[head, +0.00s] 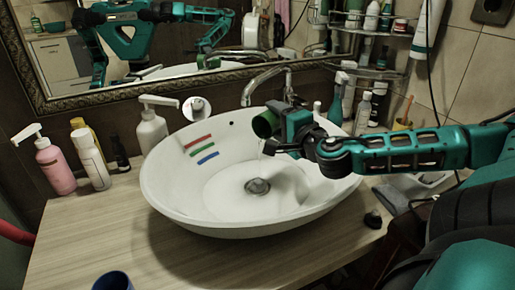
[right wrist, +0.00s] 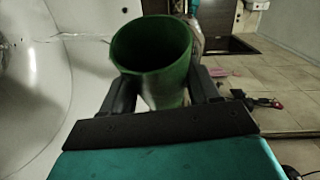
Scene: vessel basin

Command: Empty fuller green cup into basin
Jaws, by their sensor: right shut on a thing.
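The green cup (head: 264,125) is held over the white basin (head: 165,195), tilted with its mouth toward the left. A faint thin stream seems to fall from it toward the drain (head: 257,187). My right gripper (head: 283,124) is shut on the cup. In the right wrist view, the cup (right wrist: 150,72) stands between the two fingers of the gripper (right wrist: 160,95), with its open mouth in sight; how much is inside I cannot tell. My left gripper is not in direct view.
A blue cup (head: 112,281) stands at the counter's front edge. Several bottles, including a pink one (head: 55,166) and a white pump bottle (head: 151,132), stand left of the basin. The faucet (head: 262,80) rises behind it. Red, green and blue stripes mark its inner wall.

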